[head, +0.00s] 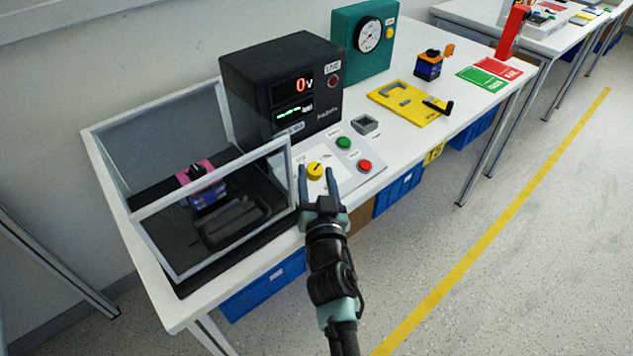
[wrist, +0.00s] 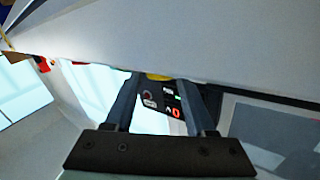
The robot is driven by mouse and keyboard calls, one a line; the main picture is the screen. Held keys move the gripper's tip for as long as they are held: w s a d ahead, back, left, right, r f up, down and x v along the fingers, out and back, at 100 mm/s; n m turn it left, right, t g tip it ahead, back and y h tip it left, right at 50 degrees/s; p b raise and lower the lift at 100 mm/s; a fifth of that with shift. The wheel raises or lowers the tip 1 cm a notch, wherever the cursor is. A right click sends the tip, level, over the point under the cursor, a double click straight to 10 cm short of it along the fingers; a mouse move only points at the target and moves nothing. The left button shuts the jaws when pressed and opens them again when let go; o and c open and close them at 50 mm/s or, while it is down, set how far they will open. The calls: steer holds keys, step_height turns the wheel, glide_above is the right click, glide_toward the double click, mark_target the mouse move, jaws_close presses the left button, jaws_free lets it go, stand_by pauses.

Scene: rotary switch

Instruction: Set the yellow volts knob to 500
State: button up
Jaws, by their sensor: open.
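The yellow volts knob (head: 315,171) sits on a white control panel (head: 349,181) in front of the black tester. It has a dark mark on its face; the scale around it is too small to read. My gripper (head: 316,176) is open, with a finger on each side of the knob in the head view. I cannot tell whether the fingers touch it. In the wrist view the yellow knob (wrist: 158,76) shows as a thin strip between the open fingers. The black tester (head: 285,85) shows a red 0 V on its display (head: 297,86).
A green button (head: 343,142) and a red button (head: 365,165) are right of the knob. A clear framed enclosure (head: 288,190) stands close on the left. A grey square holder (head: 365,125), yellow plate (head: 410,104) and teal gauge box (head: 362,40) are farther back.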

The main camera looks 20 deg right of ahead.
jaws_close()
stand_by(0.3)
